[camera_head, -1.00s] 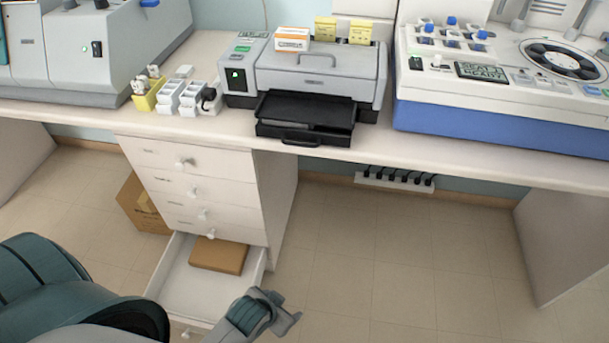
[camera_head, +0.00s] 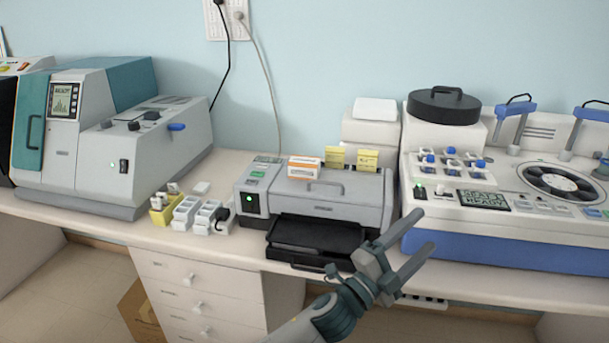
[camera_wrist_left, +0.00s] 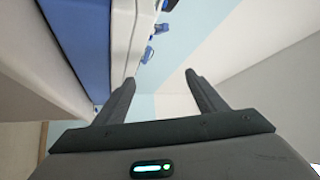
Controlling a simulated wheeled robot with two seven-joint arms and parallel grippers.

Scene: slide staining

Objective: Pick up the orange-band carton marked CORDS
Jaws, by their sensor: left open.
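A small white carton with an orange band (camera_head: 304,168) lies on top of the grey printer-like machine (camera_head: 345,197) on the bench. Its lettering is too small to read. My left gripper (camera_head: 411,243) is open and empty, in front of the bench edge, to the right of and nearer than the carton. In the left wrist view the two fingers (camera_wrist_left: 162,92) are spread with nothing between them. My right gripper does not show.
Yellow notes (camera_head: 352,158) stand behind the carton. A black tray (camera_head: 312,238) juts from the machine's front. A blue-based centrifuge-like unit (camera_head: 490,245) stands right, a teal and grey machine (camera_head: 110,150) left. Small racks (camera_head: 200,214) stand between.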

